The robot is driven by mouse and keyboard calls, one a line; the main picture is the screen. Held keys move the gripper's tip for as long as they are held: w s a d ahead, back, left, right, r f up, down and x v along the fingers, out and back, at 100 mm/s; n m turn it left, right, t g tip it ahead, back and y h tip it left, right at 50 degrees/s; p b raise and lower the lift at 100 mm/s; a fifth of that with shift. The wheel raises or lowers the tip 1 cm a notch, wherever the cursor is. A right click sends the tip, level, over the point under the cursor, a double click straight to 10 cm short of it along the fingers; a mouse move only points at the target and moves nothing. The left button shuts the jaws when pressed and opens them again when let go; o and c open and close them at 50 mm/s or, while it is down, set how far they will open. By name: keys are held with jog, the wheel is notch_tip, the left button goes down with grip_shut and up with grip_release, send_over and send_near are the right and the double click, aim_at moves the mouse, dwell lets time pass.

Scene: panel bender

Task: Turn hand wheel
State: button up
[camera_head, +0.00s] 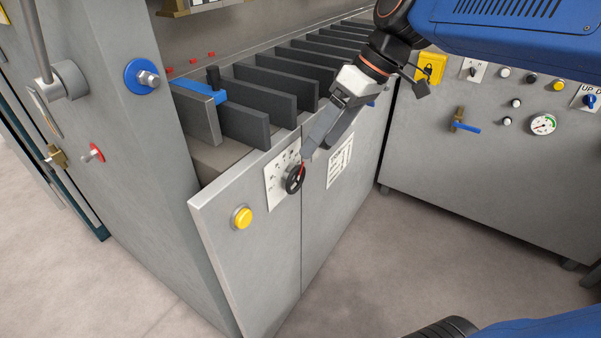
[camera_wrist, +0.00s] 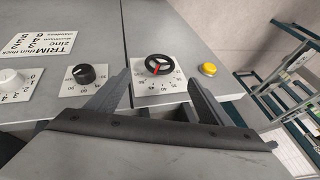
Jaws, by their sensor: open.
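The black hand wheel (camera_head: 294,179) sits on a white scale plate on the front panel of the grey machine. In the wrist view the hand wheel (camera_wrist: 159,65) shows a red pointer over a numbered dial. My gripper (camera_head: 318,147) is at the panel, close to the wheel. In the wrist view my gripper (camera_wrist: 157,92) is open and empty, with one finger on either side of the plate's lower part. The wheel lies beyond the fingertips, between their directions. I cannot tell whether a finger touches the panel.
A yellow button (camera_head: 242,217) is on the panel left of the wheel. Dark upright plates (camera_head: 262,93) stand above the panel. Grey floor in front is clear.

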aim_at(299, 175)
jog(key=x, duration=1)
jog(key=shift+f, duration=0.2)
jog(key=c, duration=1.1)
